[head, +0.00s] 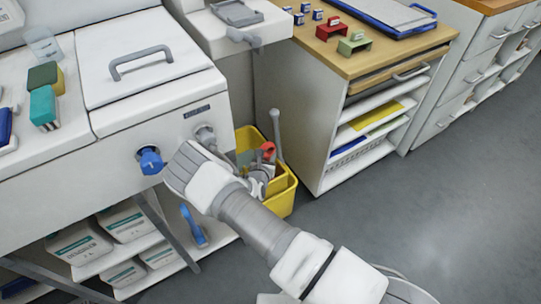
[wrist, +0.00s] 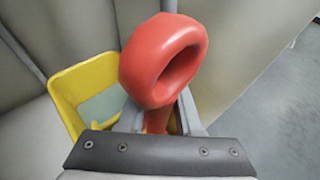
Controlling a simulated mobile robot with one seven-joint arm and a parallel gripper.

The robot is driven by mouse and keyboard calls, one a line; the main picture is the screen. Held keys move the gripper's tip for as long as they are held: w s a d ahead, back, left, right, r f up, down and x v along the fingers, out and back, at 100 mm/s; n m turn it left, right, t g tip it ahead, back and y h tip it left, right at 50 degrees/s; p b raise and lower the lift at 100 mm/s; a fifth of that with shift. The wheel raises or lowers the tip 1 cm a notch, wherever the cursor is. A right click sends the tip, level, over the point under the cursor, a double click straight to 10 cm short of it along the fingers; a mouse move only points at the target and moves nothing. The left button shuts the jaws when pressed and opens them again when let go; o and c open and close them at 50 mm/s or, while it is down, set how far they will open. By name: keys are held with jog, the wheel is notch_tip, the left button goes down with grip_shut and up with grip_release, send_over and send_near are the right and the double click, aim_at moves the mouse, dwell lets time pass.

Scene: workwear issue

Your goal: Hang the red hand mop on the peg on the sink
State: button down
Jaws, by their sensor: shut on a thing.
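My gripper (head: 260,176) is shut on the red hand mop (head: 267,150), over the yellow bucket. In the wrist view the mop's thick red loop (wrist: 163,60) stands up between the two grey fingers of my gripper (wrist: 160,112); the part below is hidden by the gripper. A white sink-like basin (head: 210,32) is at the top centre of the head view, up and left of the mop. A grey peg-like fitting (head: 243,38) sticks out from its front. I cannot tell for sure that it is the peg. The mop is apart from it.
The yellow bucket (head: 290,188) with a grey stick (head: 276,130) stands around the gripper. A white cabinet with a blue knob (head: 150,160) and a grey fitting (head: 205,135) is at left. A wooden-topped shelf unit (head: 365,62) is at right. Grey floor (head: 440,210) is clear at lower right.

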jog(key=shift+w+a+r, duration=0.15)
jog(key=shift+w+a, duration=0.05)
jog(key=shift+w, duration=0.1)
jog(key=c, duration=0.5)
grip_release()
jog(key=shift+r, duration=0.1)
jog(key=shift+s+d, duration=0.3)
jog(key=shift+s, duration=0.15)
jog(key=p+v, duration=0.6)
jog(key=v, duration=1.2)
jog(key=shift+w+d+r+m+g+h+p, duration=0.7)
jog(key=shift+d+r+m+h, duration=0.95)
jog(key=shift+r, duration=1.75)
jog(key=shift+w+d+r+m+g+h+p, duration=0.65)
jog(key=shift+d+r+m, duration=0.55)
jog(key=shift+r+m, duration=1.65)
jog(key=shift+w+d+r+m+g+h+p, duration=0.65)
jog(key=shift+d+r+m+h, duration=0.65)
jog(key=shift+r, duration=2.7)
jog(key=shift+d, duration=0.15)
